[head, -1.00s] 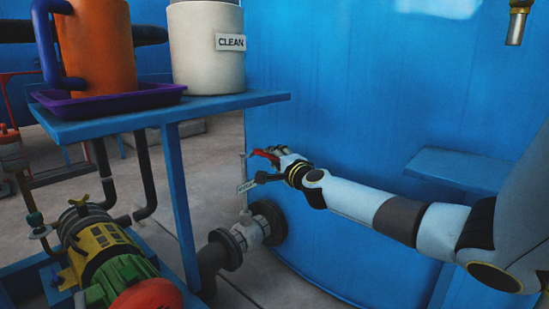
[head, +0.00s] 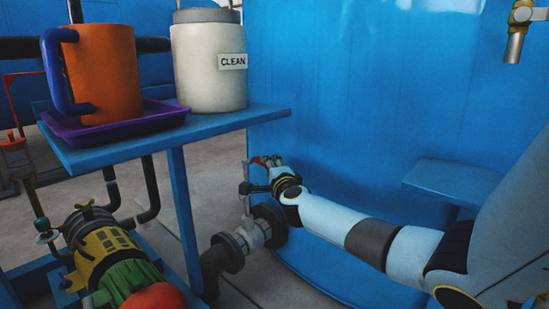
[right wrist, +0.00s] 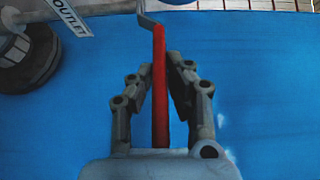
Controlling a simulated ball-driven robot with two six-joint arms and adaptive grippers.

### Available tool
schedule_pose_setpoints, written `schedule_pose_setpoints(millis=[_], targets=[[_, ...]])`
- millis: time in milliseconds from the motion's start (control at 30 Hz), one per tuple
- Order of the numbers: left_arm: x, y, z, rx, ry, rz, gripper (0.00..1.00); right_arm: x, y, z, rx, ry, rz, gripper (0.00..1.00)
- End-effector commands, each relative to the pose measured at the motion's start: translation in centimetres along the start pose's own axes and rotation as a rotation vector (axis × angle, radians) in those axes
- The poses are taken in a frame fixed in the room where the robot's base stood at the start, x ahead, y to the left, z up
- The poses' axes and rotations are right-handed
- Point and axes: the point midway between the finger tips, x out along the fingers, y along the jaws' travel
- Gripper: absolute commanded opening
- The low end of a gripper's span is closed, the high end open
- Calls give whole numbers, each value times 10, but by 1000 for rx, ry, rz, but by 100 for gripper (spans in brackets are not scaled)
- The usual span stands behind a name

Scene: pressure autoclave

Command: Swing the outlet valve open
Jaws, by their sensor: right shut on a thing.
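The outlet valve's red lever handle (right wrist: 159,95) runs upright between the fingers in the right wrist view, joined to a bent grey stem at its far end. It shows as a small red bit in the head view (head: 257,161), above the grey flanged valve body (head: 247,237) on the blue tank's side. My right gripper (head: 262,174) is shut on the handle; its fingers flank the red lever in the right wrist view (right wrist: 159,75). An OUTLET tag (right wrist: 67,14) hangs by the valve. My fingers partly hide the handle in the head view. My left gripper is out of view.
The blue tank (head: 350,110) fills the right side. A blue shelf (head: 215,121) left of the valve holds a purple tray (head: 125,128), an orange mug (head: 103,70) and a white CLEAN container (head: 208,65). A yellow-green pump (head: 105,245) stands lower left. A blue ledge (head: 455,180) juts out right.

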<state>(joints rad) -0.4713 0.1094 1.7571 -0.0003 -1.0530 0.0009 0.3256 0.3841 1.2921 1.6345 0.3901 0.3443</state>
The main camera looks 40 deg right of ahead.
Motion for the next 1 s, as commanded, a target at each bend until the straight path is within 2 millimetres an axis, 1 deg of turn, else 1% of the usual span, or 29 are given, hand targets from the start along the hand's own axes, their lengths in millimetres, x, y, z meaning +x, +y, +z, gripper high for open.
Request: schedule_pose_setpoints(millis=[33,100,200,300,400,533,700,1000], targets=[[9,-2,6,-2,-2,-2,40,-2,-4,6,6,27,2,0],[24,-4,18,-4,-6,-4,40,-4,-4,11,5,69,2,0],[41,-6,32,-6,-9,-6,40,-6,-2,18,4,128,3,0],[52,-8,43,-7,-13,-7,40,-8,-1,26,4,188,4,0],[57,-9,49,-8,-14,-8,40,-9,1,34,3,253,5,0],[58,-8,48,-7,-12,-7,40,-10,3,46,3,341,5,0],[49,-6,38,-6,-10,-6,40,-10,4,55,0,425,5,0],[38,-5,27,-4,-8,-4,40,-10,3,62,-1,490,5,0]])
